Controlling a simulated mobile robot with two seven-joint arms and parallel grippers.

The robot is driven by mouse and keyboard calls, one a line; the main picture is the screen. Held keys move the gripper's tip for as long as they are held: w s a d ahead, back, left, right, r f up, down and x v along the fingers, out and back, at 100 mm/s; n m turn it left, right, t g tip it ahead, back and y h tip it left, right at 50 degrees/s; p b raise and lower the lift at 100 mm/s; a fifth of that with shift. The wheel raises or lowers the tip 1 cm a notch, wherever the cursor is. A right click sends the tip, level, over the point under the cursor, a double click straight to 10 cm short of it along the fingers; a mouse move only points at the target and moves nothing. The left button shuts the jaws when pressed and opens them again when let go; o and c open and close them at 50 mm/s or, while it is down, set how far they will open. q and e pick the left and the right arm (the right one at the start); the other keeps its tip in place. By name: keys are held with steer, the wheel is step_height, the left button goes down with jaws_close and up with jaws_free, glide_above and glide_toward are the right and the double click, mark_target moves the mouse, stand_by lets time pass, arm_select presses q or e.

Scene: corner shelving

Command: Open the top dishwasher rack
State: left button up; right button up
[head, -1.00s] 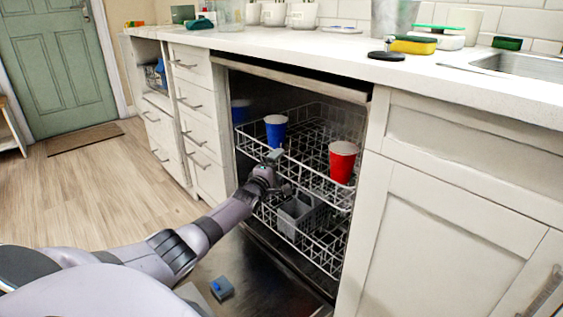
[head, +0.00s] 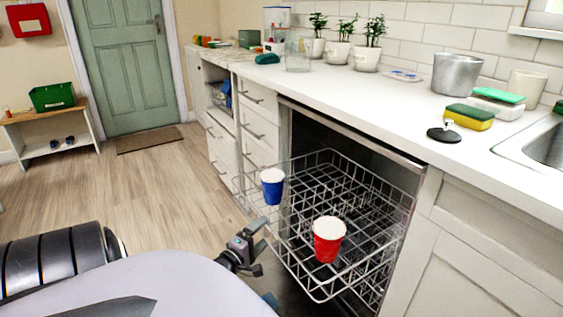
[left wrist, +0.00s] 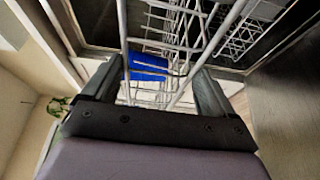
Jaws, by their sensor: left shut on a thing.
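The top dishwasher rack (head: 345,190), a white wire basket, is pulled well out of the dishwasher opening. A blue cup (head: 272,187) and a red cup (head: 328,240) stand in it, the red one nearer the right front. My left gripper (head: 260,246) is at the rack's front side and shut on its wire. The left wrist view shows rack wires passing between my left gripper's fingers (left wrist: 152,82), with a blue object (left wrist: 147,67) behind the wires, probably the blue cup. The exact grip point is hard to make out. My right gripper is out of view.
The counter (head: 370,95) runs above the dishwasher with a metal pot (head: 460,74), sponges and plants. Drawers (head: 258,133) stand left of the opening and a cabinet (head: 490,245) right of it. The lower rack is mostly hidden.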

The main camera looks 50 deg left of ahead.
arm_select(q)
steer(key=s+p, duration=0.1)
steer(key=s, duration=0.6)
steer(key=shift+a+r+p, duration=0.3)
steer(key=shift+a+r, duration=0.1)
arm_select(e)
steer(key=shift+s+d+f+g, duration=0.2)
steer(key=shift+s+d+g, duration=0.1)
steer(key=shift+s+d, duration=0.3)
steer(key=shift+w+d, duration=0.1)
arm_select(q)
steer(key=o, duration=1.3)
steer(key=shift+s, duration=0.1)
steer(key=shift+s, duration=0.1)
steer(key=p+v, duration=0.1)
steer(key=v, duration=0.6)
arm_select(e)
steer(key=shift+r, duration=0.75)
arm_select(q)
steer(key=shift+f, duration=0.1)
